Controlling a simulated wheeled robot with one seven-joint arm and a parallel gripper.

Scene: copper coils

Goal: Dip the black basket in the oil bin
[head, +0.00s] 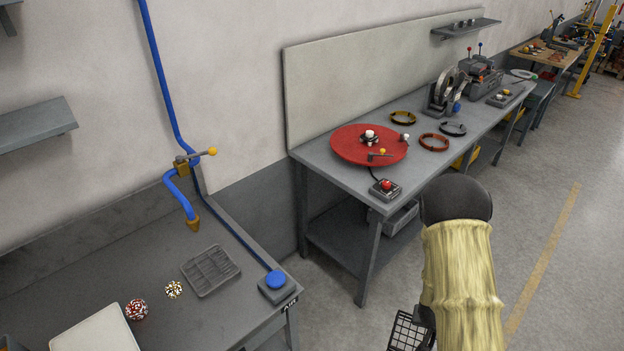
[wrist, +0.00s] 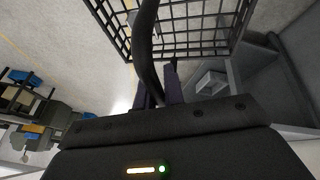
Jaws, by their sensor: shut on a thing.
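The black basket (head: 408,332) is an open wire grid. It hangs low beside my forearm at the bottom edge of the head view, partly cut off. In the wrist view the basket (wrist: 188,40) fills the top, with a thick dark handle curving down to my gripper (wrist: 160,88). My gripper is shut on this handle, and the basket is clear of both benches. Something pale shows at the basket's left side, too unclear to name. I cannot make out an oil bin in either view.
A grey bench (head: 75,290) at left carries a grey tray (head: 211,270), a blue button box (head: 277,285) and a blue pipe with a valve (head: 182,170). A second bench (head: 345,180) holds a red turntable (head: 345,147) and several rings. Open floor (head: 545,200) lies right.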

